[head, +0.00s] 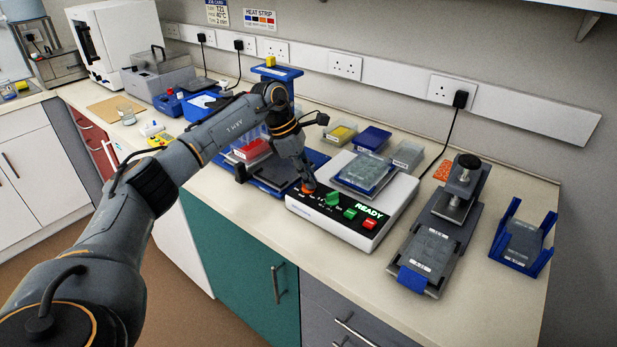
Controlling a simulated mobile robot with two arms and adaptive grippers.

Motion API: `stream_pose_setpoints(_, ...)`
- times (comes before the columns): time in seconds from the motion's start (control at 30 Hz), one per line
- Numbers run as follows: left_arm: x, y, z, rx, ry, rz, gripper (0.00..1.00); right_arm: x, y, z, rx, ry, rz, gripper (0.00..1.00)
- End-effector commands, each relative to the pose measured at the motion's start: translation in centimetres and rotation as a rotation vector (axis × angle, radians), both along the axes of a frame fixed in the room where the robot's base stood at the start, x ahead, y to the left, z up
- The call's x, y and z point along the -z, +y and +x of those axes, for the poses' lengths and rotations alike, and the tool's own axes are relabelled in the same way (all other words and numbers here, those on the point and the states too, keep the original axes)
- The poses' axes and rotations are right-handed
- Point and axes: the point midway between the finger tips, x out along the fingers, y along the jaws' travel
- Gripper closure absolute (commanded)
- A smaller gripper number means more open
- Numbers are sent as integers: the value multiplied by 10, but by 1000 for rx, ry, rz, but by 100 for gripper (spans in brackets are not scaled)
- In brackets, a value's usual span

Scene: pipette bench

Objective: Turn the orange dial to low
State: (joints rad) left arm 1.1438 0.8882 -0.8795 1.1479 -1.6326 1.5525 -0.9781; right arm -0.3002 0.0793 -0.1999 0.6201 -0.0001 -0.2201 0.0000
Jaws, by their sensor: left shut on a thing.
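The orange dial (308,188) sits at the left end of the dark front panel of a white bench device (377,218). My left gripper (307,181) reaches down from above onto the dial and is shut on it. The fingers hide much of the dial, so its pointer setting cannot be read. The same panel carries a green knob (333,199), a green button (350,213), a red button (369,223) and a lit "READY" display (369,209). My right gripper is not in view.
A clear plate (366,172) lies on top of the device. A grey clamp press (440,215) and a blue-framed holder (524,240) stand to the right. Racks and boxes (372,138) crowd behind and left.

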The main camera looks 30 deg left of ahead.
Motion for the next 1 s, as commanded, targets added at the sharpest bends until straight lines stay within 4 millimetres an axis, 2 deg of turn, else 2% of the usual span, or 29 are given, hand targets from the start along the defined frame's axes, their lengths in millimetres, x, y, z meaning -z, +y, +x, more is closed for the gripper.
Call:
stream_pose_setpoints(0.4, -2, 1, 1, 4, -5, 1, 100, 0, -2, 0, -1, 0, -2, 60)
stream_pose_setpoints(0.43, -1, 1, 1, 4, -5, 1, 86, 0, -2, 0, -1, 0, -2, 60)
stream_pose_setpoints(0.5, -1, 1, 1, 5, -4, 2, 71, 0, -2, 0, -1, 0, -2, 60)
stream_pose_setpoints(0.53, -1, 1, 1, 5, -4, 2, 69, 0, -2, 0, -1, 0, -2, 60)
stream_pose_setpoints(0.83, -1, 1, 0, 5, -2, 1, 69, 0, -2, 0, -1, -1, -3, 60)
stream_pose_setpoints(1.0, -18, 7, -2, 3, -5, 1, 69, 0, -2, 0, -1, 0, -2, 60)
